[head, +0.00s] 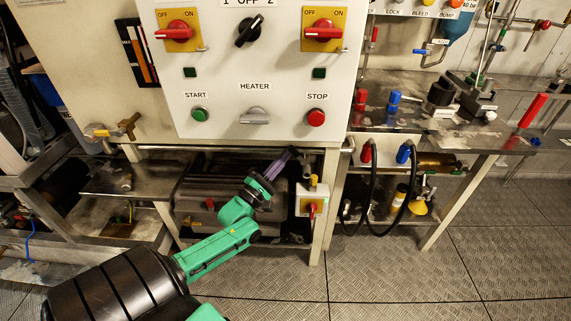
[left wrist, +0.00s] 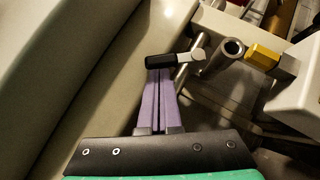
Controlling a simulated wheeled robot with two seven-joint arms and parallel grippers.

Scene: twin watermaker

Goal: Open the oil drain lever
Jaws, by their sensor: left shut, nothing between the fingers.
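A small lever with a black grip and a metal end (left wrist: 175,60) lies across the tips of my left gripper in the left wrist view. It looks like the oil drain lever, sitting by a metal pipe. My left gripper (head: 287,156) reaches under the white control panel in the head view. Its purple fingers, also in the left wrist view (left wrist: 159,73), are shut with nothing between them. The tips are right at the lever's black grip; I cannot tell whether they touch it. In the head view the lever is small and hard to make out. My right gripper is not in view.
An open pipe end (left wrist: 233,47) and a yellow fitting (left wrist: 263,58) are right of the lever. A white switch box with a red knob (head: 312,205) is close right of my gripper. The control panel (head: 255,70) hangs above. A bench (head: 450,140) stands at right.

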